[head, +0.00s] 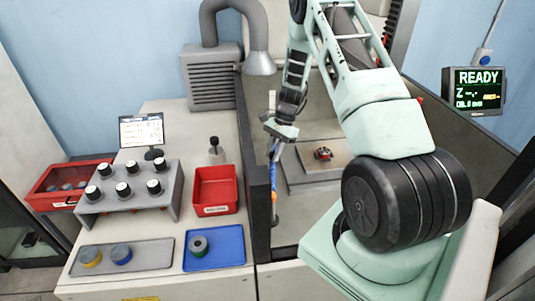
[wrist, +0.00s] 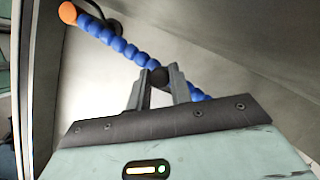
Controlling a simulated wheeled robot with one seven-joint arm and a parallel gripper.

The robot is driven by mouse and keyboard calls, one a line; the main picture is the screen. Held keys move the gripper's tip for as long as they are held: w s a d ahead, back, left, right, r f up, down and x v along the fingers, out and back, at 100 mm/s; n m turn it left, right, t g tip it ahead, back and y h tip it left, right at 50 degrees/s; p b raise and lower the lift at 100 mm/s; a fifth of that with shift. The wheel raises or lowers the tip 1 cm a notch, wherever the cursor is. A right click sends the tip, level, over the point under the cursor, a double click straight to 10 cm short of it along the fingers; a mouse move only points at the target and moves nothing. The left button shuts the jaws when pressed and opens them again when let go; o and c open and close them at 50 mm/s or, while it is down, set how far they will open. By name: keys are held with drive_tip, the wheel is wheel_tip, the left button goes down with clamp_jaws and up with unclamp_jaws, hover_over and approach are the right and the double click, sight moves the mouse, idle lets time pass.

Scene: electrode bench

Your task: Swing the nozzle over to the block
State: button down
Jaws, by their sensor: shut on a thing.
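The nozzle is a blue segmented hose (wrist: 118,43) with an orange tip (wrist: 68,12). In the wrist view it runs from the upper left down to the right, passing between my fingers. My gripper (wrist: 159,76) is shut on the hose at a dark collar, well back from the orange tip. In the head view my gripper (head: 274,143) is low inside the enclosure, by its left wall, and the blue hose (head: 273,170) shows below it. The block (head: 323,154), small, dark and reddish, sits on the grey plate (head: 309,182) to the right, apart from the gripper.
The enclosure's dark left wall (head: 258,190) stands close beside the gripper. On the bench to the left are a red bin (head: 215,208), a blue tray (head: 236,259), a grey tray (head: 160,256) and a rack of holders (head: 150,202). A screen (head: 477,90) reads READY.

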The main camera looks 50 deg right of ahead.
drive_tip(key=s+d+m+t+h+b, duration=0.1)
drive_tip(key=s+d+m+t+b, duration=0.1)
drive_tip(key=s+m, duration=0.4)
drive_tip(key=shift+s+d+b, duration=0.85)
drive_tip(key=shift+d+b, duration=0.05)
drive_tip(key=shift+b, duration=0.05)
drive_tip(key=c, duration=1.3)
unclamp_jaws()
drive_tip(key=shift+s, duration=0.1)
drive_tip(key=shift+o, duration=0.2)
drive_tip(key=b+v, duration=0.3)
drive_tip(key=v, duration=1.4)
drive_tip(key=shift+s+d, duration=0.2)
drive_tip(key=shift+s, duration=0.05)
